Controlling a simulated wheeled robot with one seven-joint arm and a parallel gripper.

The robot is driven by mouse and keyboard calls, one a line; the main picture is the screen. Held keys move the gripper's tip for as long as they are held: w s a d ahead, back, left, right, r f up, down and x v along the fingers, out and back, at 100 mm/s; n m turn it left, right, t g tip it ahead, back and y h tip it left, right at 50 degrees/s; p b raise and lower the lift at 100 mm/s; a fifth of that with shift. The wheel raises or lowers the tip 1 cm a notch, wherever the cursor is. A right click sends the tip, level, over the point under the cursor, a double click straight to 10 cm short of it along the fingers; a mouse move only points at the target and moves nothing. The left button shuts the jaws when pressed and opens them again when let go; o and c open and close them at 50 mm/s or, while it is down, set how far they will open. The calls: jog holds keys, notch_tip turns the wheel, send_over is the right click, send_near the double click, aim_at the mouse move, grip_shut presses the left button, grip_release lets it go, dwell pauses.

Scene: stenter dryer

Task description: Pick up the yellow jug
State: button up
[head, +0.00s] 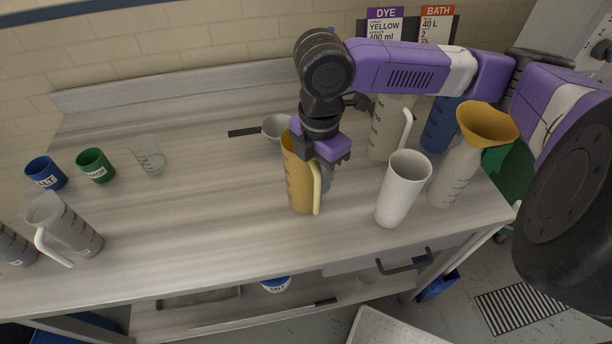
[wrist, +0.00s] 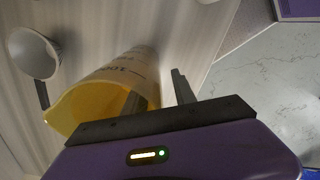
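The yellow jug (head: 298,188) stands upright on the grey bench, its pale handle on the right side. My gripper (head: 324,158) is at the jug's top rim, pointing down on the handle side. In the wrist view my gripper's two fingers (wrist: 160,92) are apart; one overlaps the open mouth of the yellow jug (wrist: 85,102), the other is outside its wall with a visible gap. The gripper looks open. The fingertips are partly hidden in the head view, and contact with the jug cannot be told.
A taller clear jug (head: 387,128) is behind. A ladle-like scoop (head: 275,127) lies behind left. Small cups (head: 95,165) stand left. The bench's front middle is clear.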

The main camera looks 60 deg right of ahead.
grip_shut()
jog(key=shift+s+a+f, duration=0.1)
dwell(1.2)
